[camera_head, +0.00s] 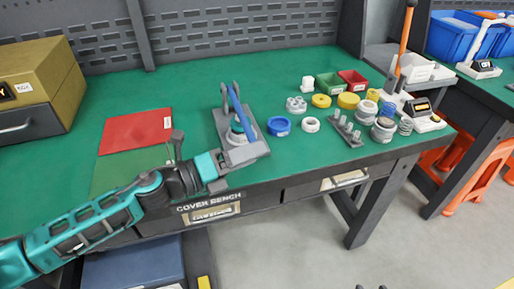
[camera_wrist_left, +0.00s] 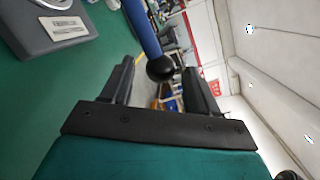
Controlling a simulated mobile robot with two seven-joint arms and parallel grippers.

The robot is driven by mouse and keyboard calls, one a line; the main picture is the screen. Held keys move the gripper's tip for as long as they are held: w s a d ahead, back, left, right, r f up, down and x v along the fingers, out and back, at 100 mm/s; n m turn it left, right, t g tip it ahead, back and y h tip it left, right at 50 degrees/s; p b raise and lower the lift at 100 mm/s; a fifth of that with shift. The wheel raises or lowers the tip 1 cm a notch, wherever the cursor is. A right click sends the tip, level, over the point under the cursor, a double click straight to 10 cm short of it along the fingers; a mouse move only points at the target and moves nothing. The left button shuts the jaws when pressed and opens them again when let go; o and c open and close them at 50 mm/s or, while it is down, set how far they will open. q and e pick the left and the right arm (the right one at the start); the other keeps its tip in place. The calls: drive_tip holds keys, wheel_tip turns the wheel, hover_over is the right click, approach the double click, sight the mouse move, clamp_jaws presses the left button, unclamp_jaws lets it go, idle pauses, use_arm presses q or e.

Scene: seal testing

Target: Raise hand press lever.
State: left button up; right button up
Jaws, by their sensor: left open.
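The hand press (camera_head: 221,122) stands on the green bench top, with a grey base plate and a blue lever (camera_head: 238,108). The lever slants down toward my left gripper (camera_head: 243,152), which is at the front of the press. In the left wrist view the blue lever (camera_wrist_left: 142,28) ends in a black ball knob (camera_wrist_left: 161,68). The knob appears between the two spread fingers of my left gripper (camera_wrist_left: 157,74). I see no finger closed on it, and contact cannot be told. Part of the press base (camera_wrist_left: 65,22) shows at upper left. My right gripper is not in view.
A blue ring (camera_head: 279,126), a white ring (camera_head: 311,124) and a dark rack with pegs (camera_head: 345,131) lie right of the press. Red (camera_head: 135,130) and green mats lie left. Green (camera_head: 329,84) and red (camera_head: 353,80) bins stand behind. Bench space behind the press is clear.

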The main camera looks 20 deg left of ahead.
use_arm(q)
drive_tip(key=shift+x, duration=1.2)
clamp_jaws()
